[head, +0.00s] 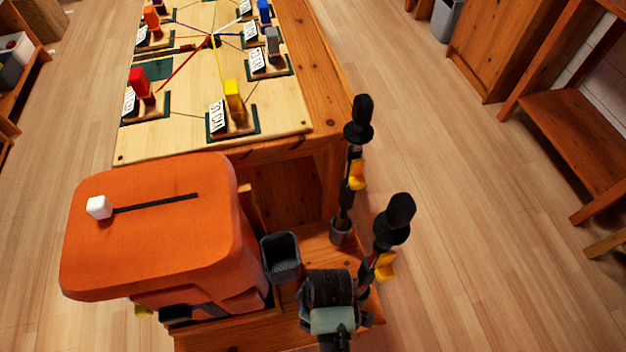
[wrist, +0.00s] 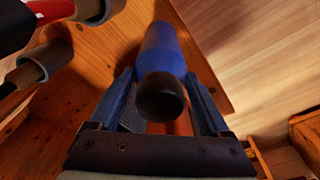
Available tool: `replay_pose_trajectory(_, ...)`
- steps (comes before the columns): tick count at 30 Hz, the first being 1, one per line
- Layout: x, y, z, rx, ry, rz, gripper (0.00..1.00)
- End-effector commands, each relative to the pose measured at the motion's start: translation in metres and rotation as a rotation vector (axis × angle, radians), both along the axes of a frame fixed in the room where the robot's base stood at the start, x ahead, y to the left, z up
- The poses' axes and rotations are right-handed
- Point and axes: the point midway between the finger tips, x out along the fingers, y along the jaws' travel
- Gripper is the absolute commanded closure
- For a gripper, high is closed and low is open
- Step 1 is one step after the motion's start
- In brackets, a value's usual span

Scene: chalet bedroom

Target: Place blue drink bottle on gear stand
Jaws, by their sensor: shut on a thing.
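In the wrist view my gripper (wrist: 158,80) is shut on the blue drink bottle (wrist: 162,50), with one finger on each side of it. The bottle's dark round end (wrist: 161,98) faces the camera. In the head view the bottle cannot be made out, and a dark and grey-green part of my arm (head: 330,300) covers that area. The wooden gear stand (head: 232,333) is low, at the bottom of the head view, and shows below the bottle in the wrist view (wrist: 105,45). Whether the bottle touches the stand I cannot tell.
Two black poles (head: 350,165) (head: 382,245) rise from the stand's right side. A grey mesh cup (head: 282,257) stands left of my arm. A large orange pack-like object (head: 150,235) fills the left. Behind is a table (head: 315,70) with a board. Open floor (head: 480,220) lies right.

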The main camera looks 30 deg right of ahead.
Motion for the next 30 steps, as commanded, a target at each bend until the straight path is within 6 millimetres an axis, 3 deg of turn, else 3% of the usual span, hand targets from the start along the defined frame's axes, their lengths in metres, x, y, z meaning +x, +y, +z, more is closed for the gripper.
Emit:
replay_pose_trajectory(7,0.001,0.000,-0.001,-0.001,-0.003,0.000,1.00)
replay_pose_trajectory(8,0.000,0.000,-0.002,0.000,-0.001,0.000,0.16)
replay_pose_trajectory(10,0.000,0.000,-0.001,0.000,-0.001,0.000,0.03)
replay_pose_trajectory(20,0.000,0.000,0.004,0.000,-0.001,-0.001,0.00)
replay_pose_trajectory(23,0.000,-0.001,0.017,-0.002,-0.003,0.000,0.00)
replay_pose_trajectory(30,-0.006,-0.004,0.069,-0.001,-0.004,0.000,0.00)
